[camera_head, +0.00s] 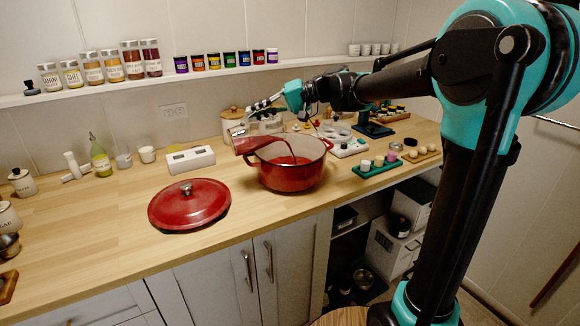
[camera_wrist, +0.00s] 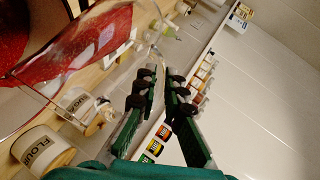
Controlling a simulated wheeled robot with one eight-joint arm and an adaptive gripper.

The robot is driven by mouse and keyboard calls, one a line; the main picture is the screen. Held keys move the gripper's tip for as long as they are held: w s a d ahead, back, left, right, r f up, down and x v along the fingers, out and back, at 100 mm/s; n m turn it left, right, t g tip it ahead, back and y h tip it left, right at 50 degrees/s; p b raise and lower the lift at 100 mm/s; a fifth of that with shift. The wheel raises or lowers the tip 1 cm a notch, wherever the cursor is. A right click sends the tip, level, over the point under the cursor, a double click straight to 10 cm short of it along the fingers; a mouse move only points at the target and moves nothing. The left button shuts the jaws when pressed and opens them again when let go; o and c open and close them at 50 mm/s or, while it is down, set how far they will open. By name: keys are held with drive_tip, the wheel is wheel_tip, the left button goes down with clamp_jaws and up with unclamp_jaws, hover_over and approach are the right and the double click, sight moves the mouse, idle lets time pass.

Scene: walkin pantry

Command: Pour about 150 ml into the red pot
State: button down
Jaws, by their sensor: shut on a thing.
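The red pot (camera_head: 292,178) stands open on the wooden counter with red liquid inside. A clear glass jug (camera_head: 246,146) holding red liquid is tilted over the pot's left rim. A thin red stream (camera_head: 289,146) falls from it into the pot. My gripper (camera_head: 262,105) is above and behind the jug, shut on it. In the wrist view the jug (camera_wrist: 90,45) fills the upper left, tilted, with red liquid inside. The fingers (camera_wrist: 160,82) are close together beside it, seemingly at its handle; the exact contact is unclear.
The red lid (camera_head: 189,204) lies on the counter left of the pot. A white block (camera_head: 190,160), a bottle (camera_head: 100,158) and cups stand behind it. A green tray (camera_head: 378,166) with small cups is at right. Spice jars (camera_head: 132,60) line the wall shelf.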

sight(240, 128)
drive_tip(key=s+a+h, duration=0.1)
drive_tip(key=a, duration=0.1)
drive_tip(key=s+a+r+n+h, duration=0.1)
drive_tip(key=shift+s+a+r+t+h, duration=0.1)
drive_tip(key=shift+s+a+t+h, duration=0.1)
drive_tip(key=shift+a+t+h, duration=0.15)
drive_tip(key=shift+a+r+t+h, duration=0.2)
drive_tip(key=shift+r+t+h, duration=0.05)
drive_tip(key=shift+s+a+f+n+h+b, duration=0.1)
drive_tip(key=shift+a+n+h+b, duration=0.1)
drive_tip(key=shift+n+h+b, duration=0.1)
idle(1.5)
